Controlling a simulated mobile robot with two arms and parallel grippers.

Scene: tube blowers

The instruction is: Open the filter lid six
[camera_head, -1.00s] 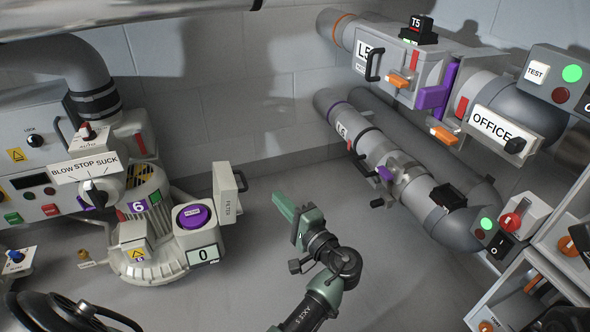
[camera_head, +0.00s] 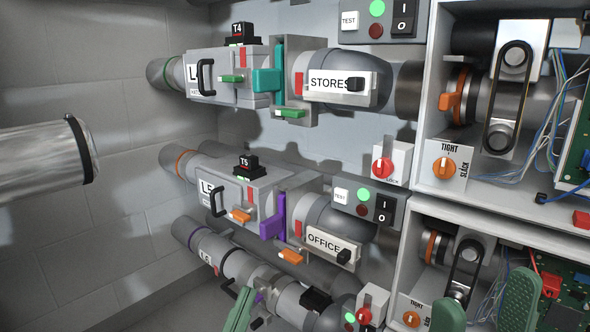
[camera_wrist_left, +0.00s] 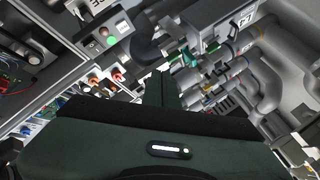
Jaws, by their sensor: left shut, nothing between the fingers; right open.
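Pipe units labelled STORES (camera_head: 328,84) and OFFICE (camera_head: 323,242) run along the wall, with projecting handles and a purple slide plate (camera_head: 273,218). An open cabinet (camera_head: 425,150) with belts and loose wires stands at the right. A silvery pipe (camera_head: 45,165) juts in at the left.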

